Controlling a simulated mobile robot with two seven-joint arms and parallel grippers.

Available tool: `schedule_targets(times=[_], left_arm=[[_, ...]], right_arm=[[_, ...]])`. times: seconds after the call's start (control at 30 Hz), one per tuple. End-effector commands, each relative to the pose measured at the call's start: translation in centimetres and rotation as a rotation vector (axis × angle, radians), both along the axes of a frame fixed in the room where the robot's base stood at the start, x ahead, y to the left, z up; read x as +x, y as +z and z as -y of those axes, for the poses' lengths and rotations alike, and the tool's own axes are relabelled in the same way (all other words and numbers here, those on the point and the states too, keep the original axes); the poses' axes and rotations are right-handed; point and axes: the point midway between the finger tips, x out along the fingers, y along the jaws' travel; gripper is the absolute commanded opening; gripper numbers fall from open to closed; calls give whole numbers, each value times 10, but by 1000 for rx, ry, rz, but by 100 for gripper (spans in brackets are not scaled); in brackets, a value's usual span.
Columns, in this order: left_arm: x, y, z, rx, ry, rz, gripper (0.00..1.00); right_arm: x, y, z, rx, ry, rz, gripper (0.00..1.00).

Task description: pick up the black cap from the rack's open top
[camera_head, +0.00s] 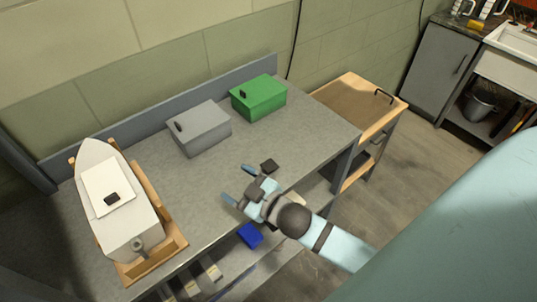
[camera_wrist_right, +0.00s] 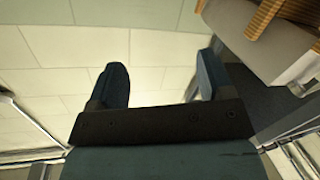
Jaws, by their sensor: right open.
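My right gripper (camera_head: 238,184) is open over the front part of the grey bench, with its blue fingers pointing left. In the right wrist view its two fingers (camera_wrist_right: 160,88) stand wide apart with nothing between them. A small dark block (camera_head: 268,165) shows just behind the gripper; I cannot tell whether it is the black cap on the bench top. Another small black piece (camera_head: 111,199) lies on the white panel of the boat-like model at left, well away from the gripper. No clearly marked open-topped rack can be made out. My left gripper is not in view.
The grey bench (camera_head: 205,185) carries a grey box (camera_head: 203,134), a green box (camera_head: 260,100) and the white boat model (camera_head: 125,228) in a wooden cradle. A blue box (camera_head: 250,236) sits below the bench's front edge. A wooden cart (camera_head: 345,105) stands at right. The bench middle is clear.

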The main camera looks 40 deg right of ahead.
Motion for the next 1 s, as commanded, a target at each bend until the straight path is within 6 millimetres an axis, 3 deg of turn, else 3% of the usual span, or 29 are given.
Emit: schedule_targets(times=[0.17,0.3,0.37,0.47,0.57,0.7,0.8,0.9,1.0], left_arm=[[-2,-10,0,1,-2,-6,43],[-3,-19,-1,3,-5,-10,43],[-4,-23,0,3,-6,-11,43],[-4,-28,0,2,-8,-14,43],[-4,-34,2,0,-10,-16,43],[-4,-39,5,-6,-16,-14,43],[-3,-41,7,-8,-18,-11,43],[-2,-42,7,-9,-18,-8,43],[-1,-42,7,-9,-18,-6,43]], right_arm=[[27,70,-38,-108,237,391,74],[20,117,-84,-286,599,747,74],[10,121,-99,-401,797,866,74],[-3,105,-107,-637,1143,969,74],[-1,75,-85,-930,1472,930,74],[26,44,-15,-1356,1802,650,74],[47,42,40,-1594,1907,378,74],[62,50,82,-1748,1940,147,74],[69,57,106,-1825,1940,3,74]])
